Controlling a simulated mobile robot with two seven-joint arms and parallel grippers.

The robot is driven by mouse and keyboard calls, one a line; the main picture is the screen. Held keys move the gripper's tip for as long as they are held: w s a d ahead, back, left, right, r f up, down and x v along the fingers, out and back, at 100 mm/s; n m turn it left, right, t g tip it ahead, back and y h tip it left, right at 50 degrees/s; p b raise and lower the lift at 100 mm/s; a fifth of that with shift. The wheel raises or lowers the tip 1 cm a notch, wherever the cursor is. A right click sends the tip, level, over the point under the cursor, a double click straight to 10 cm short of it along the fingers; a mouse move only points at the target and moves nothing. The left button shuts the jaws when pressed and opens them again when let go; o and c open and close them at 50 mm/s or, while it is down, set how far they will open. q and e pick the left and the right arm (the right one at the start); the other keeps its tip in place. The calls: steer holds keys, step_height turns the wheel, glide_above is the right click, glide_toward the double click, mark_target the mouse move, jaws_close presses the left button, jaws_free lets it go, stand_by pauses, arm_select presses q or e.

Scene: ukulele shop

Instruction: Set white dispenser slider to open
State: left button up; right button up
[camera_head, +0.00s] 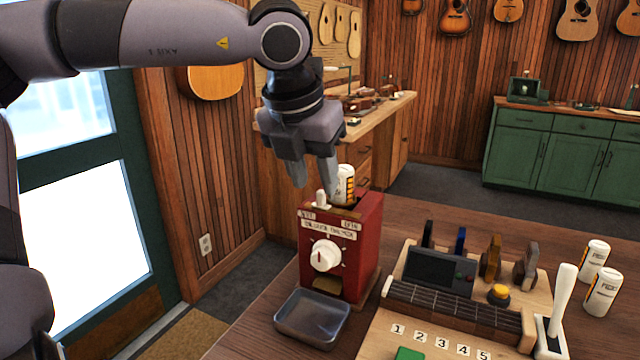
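A red dispenser (341,270) stands upright on the wooden table. A small white slider (322,199) sticks up at its top front edge, left of the middle. Small labels sit below it to the left and right, too small to read surely. A white round knob (326,255) is on the front face. A white can (345,183) with an orange and dark label stands in the dispenser's top. My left gripper (315,188) is just above the slider, pointing down, its fingers apart with nothing seen between them. Contact with the slider cannot be told. My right gripper is out of view.
A metal tray (312,318) sits before the dispenser. To the right is a wooden board (385,345) with a fretboard, a dark display box (440,270), a yellow button (499,293) and a white lever (562,305). Two white cans (602,292) stand farther right.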

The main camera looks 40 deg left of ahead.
mark_target(319, 193)
arm_select(q)
steer(key=shift+x, duration=1.55)
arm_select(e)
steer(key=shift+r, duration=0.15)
arm_select(q)
steer(key=shift+r, duration=0.1)
jaws_close()
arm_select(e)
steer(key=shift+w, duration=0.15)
